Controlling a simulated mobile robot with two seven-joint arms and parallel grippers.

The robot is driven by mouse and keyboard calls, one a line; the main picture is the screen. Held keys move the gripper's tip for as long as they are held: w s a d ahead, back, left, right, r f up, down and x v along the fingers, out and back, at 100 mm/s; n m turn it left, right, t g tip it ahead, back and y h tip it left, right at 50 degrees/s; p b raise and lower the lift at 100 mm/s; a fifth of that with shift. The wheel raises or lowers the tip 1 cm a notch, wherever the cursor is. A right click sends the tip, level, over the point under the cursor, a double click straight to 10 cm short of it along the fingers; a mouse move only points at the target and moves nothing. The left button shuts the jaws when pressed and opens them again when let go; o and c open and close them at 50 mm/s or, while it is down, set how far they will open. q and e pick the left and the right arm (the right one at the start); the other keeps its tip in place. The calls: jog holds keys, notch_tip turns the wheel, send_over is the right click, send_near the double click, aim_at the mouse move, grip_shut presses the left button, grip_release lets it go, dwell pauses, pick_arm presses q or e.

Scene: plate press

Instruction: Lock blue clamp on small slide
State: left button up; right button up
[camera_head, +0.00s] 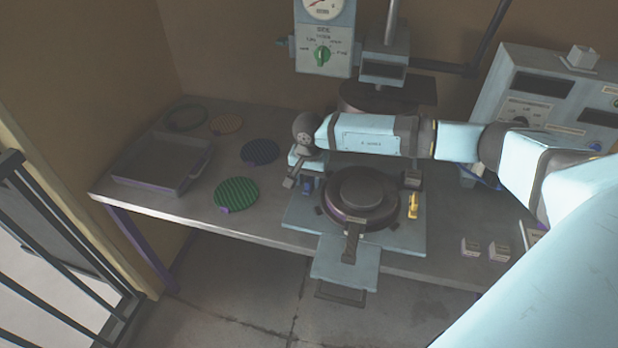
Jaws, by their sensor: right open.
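The blue clamp (307,187) is a small dark blue piece at the left side of the round black press plate. The small slide is a pale blue plate (303,213) that carries the round dark disc (362,192) and has a tongue with a dark handle at the front. My right arm reaches in from the right across the bench. Its gripper (297,178) points down, open, right beside the blue clamp; whether it touches the clamp cannot be told. A yellow clamp (413,206) stands at the right side of the disc. My left gripper is out of view.
A grey tray (158,168) and several round plates, green (236,194), purple (259,152) and orange (225,124), lie on the left of the bench. The press column with a dial box (325,45) stands behind. A control panel (535,90) is at the right.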

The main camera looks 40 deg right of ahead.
grip_shut()
